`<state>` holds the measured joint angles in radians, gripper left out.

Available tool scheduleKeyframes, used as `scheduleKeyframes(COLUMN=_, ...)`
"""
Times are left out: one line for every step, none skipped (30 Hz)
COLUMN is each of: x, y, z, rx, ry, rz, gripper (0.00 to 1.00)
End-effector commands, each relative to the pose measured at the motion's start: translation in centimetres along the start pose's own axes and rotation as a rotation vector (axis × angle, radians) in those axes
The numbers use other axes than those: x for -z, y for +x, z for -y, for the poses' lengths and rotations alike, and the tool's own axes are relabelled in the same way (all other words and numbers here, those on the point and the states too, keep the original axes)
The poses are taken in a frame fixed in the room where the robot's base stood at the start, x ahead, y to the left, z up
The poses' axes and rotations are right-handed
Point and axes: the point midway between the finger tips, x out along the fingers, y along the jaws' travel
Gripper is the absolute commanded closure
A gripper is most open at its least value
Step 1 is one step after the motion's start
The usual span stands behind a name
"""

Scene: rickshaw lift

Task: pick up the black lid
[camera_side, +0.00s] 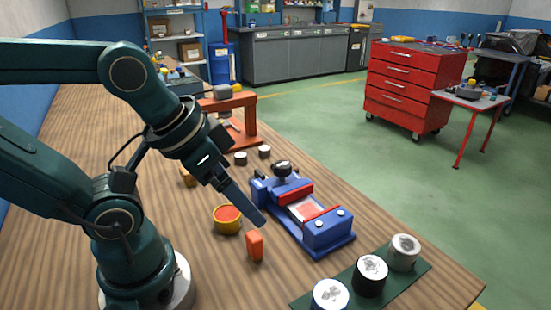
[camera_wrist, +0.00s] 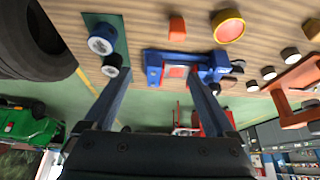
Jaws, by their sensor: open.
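A black round piece (camera_side: 370,277), which I take as the black lid, stands in the middle of a row of three on a dark green mat (camera_side: 318,290). Its top is pale with dark marks. In the wrist view a dark round piece (camera_wrist: 111,66) sits on the mat by the left finger. My gripper (camera_side: 251,213) is open and empty, above the table beside the blue vise (camera_side: 330,236), left of and apart from the black piece. In the wrist view my gripper (camera_wrist: 159,76) shows its two fingers spread, with the vise between and beyond the tips.
A blue-rimmed piece (camera_side: 331,294) and a grey one (camera_side: 404,253) flank the black one. An orange block (camera_side: 255,246) and a yellow round container (camera_side: 228,219) stand left of the vise. A red press (camera_side: 233,117) and small dark cylinders (camera_side: 240,158) stand farther back.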

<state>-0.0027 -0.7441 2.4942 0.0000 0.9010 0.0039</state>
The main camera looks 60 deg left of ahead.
Motion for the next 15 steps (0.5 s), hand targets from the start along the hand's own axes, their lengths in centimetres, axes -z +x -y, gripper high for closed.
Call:
scheduleKeyframes(x=0.4, y=0.0, z=0.1, rx=0.004, ry=0.000, rz=0.004, gripper=0.10)
scheduleKeyframes(x=0.7, y=0.0, z=0.3, rx=0.008, ry=0.001, rz=0.009, gripper=0.10)
scheduleKeyframes(x=1.2, y=0.0, z=0.5, rx=0.014, ry=0.005, rz=0.016, gripper=0.10)
scheduleKeyframes(x=1.7, y=0.0, z=0.8, rx=0.020, ry=0.009, rz=0.023, gripper=0.10)
scheduleKeyframes(x=2.3, y=0.1, z=1.1, rx=0.027, ry=0.013, rz=0.033, gripper=0.10)
scheduleKeyframes(x=3.3, y=0.2, z=1.6, rx=0.036, ry=0.019, rz=0.046, gripper=0.10)
scheduleKeyframes(x=4.0, y=0.3, z=2.0, rx=0.043, ry=0.026, rz=0.057, gripper=0.10)
scheduleKeyframes(x=4.8, y=0.5, z=2.6, rx=0.051, ry=0.032, rz=0.068, gripper=0.10)
scheduleKeyframes(x=5.9, y=0.8, z=3.3, rx=0.060, ry=0.041, rz=0.083, gripper=0.10)
scheduleKeyframes(x=6.6, y=1.0, z=3.9, rx=0.066, ry=0.048, rz=0.096, gripper=0.10)
scheduleKeyframes(x=7.4, y=1.3, z=4.5, rx=0.071, ry=0.055, rz=0.107, gripper=0.10)
scheduleKeyframes(x=8.3, y=1.7, z=5.4, rx=0.078, ry=0.064, rz=0.122, gripper=0.10)
scheduleKeyframes(x=8.9, y=2.1, z=6.1, rx=0.083, ry=0.070, rz=0.134, gripper=0.10)
scheduleKeyframes(x=9.6, y=2.5, z=6.8, rx=0.086, ry=0.076, rz=0.147, gripper=0.10)
scheduleKeyframes(x=10.3, y=3.1, z=7.8, rx=0.091, ry=0.085, rz=0.163, gripper=0.10)
